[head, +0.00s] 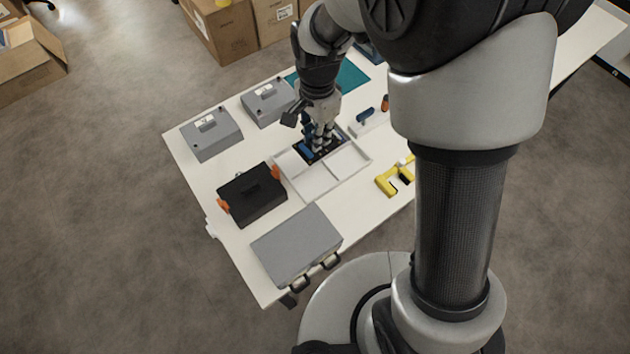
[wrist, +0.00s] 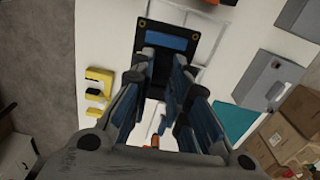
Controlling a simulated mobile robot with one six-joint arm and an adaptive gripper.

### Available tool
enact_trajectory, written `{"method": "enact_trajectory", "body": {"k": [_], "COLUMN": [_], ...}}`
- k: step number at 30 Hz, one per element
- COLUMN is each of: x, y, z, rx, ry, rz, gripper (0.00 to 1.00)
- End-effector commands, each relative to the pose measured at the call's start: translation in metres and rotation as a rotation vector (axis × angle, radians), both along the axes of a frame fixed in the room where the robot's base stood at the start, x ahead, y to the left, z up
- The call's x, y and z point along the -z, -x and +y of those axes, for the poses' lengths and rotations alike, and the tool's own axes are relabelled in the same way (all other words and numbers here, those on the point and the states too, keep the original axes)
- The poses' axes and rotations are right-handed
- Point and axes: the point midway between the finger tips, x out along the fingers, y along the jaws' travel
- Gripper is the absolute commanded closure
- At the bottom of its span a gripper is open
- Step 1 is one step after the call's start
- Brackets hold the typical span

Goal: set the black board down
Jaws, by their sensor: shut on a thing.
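The black board (head: 322,157) is a dark flat plate with a blue block on it. In the head view it is at the far part of the white divided tray (head: 307,189). In the wrist view the board (wrist: 178,27) shows beyond my fingers, with the blue block and light dots at its corners. My gripper (head: 319,143) points down and is shut on the board; its fingers (wrist: 163,80) cover part of it in the wrist view. I cannot tell whether the board touches the tray floor.
Around the tray on the white table stand a black case with orange clips (head: 252,194), a grey case (head: 296,246), two grey boxes (head: 211,134) and a yellow bracket (head: 394,178). A teal mat (head: 352,77) lies behind. My arm hides the table's right part.

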Motion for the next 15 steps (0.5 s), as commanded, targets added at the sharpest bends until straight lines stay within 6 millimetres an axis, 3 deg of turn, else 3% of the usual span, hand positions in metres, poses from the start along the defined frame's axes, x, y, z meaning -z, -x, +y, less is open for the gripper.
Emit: {"method": "enact_trajectory", "body": {"k": [2,5,15], "x": [0.000,0.015,0.108], "y": [0.000,0.001,0.001], "z": [0.004,0.005,0.004], "rx": [0.028,0.040,0.039], "ry": [0.001,0.002,0.001], "rz": [0.001,0.004,0.005], "gripper": [1.00,1.00,1.00]}}
